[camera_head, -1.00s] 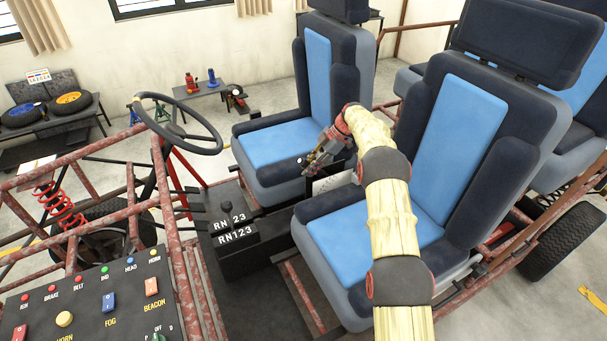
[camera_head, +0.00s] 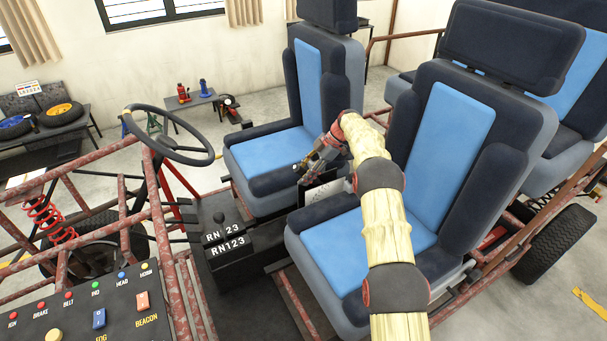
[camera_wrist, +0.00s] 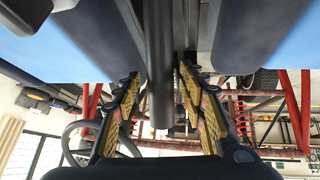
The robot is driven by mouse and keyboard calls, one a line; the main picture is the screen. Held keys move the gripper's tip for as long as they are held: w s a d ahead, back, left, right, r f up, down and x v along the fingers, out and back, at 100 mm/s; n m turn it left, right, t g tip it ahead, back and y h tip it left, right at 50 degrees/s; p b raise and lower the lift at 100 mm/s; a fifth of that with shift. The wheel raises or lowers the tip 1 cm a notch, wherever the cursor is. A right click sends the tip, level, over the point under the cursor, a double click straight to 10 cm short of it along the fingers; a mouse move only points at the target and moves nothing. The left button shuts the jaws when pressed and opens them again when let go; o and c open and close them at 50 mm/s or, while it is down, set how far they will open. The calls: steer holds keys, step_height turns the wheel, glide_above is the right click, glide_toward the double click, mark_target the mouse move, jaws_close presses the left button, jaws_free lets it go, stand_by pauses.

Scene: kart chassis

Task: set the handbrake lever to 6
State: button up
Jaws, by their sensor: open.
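A dark grey bar (camera_wrist: 160,60), which looks like the handbrake lever, runs down from the top of the wrist view and ends between the fingers. My gripper (camera_wrist: 160,78) is open, with one yellow-padded finger on each side of the bar and visible gaps. In the head view my gripper (camera_head: 303,171) is between the two front seats, above a pale panel (camera_head: 322,192) on the centre console. The lever is not clear in the head view, and I cannot read its setting.
The near blue seat (camera_head: 345,248) and the far blue seat (camera_head: 268,152) flank the gripper closely. The steering wheel (camera_head: 172,140), the console with lettered plates (camera_head: 226,240) and the switch panel (camera_head: 85,310) lie to the left.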

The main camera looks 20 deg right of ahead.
steer(key=w+v, duration=0.1)
steer(key=v, duration=1)
steer(key=shift+s+d+r, duration=0.3)
steer(key=shift+s+r, duration=0.05)
steer(key=shift+s, duration=0.1)
